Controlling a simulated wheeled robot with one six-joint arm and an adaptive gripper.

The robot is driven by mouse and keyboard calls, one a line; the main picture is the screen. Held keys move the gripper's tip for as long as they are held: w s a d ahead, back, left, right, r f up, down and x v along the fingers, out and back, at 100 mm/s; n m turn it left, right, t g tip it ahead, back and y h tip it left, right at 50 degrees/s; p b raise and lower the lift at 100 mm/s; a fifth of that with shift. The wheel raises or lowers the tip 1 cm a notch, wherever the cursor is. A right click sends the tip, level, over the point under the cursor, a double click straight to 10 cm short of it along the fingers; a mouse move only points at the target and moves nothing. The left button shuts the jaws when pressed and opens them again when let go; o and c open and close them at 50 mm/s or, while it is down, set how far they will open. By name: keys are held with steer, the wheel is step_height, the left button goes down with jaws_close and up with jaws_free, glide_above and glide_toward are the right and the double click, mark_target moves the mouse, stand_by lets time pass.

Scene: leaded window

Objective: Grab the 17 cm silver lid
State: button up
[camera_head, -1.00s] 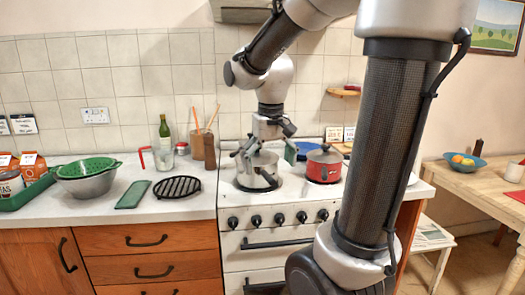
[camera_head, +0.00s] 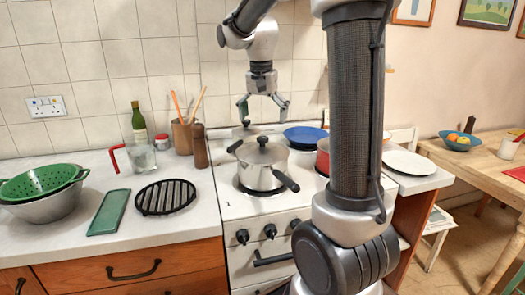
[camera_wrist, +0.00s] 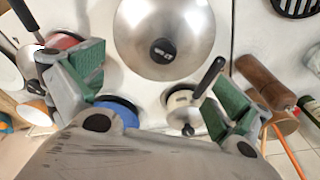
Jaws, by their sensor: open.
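A silver domed lid (camera_head: 262,153) with a black knob sits on a steel pot (camera_head: 262,176) with dark handles on the stove. It fills the top middle of the wrist view (camera_wrist: 140,40), partly cut off. My gripper (camera_head: 264,104) is open and empty, pointing down, above the lid and apart from it in the head view. In the wrist view its green-padded fingers (camera_wrist: 160,88) are spread wide, with the lid ahead of them. I cannot tell the lid's exact size.
A small lidded pot (camera_head: 243,131) stands behind the steel pot; it shows between my fingers in the wrist view (camera_wrist: 185,108). A blue plate (camera_head: 305,134) and a red pot (camera_head: 322,158) are to the right. A black trivet (camera_head: 165,197) lies left.

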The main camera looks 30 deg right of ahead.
mark_target(263, 138)
step_height(263, 138, down, 8)
steer(key=shift+a+r, duration=0.1)
steer(key=shift+r, duration=0.05)
steer(key=shift+c, duration=0.2)
steer(key=shift+s, duration=0.1)
steer(key=c, duration=1.6)
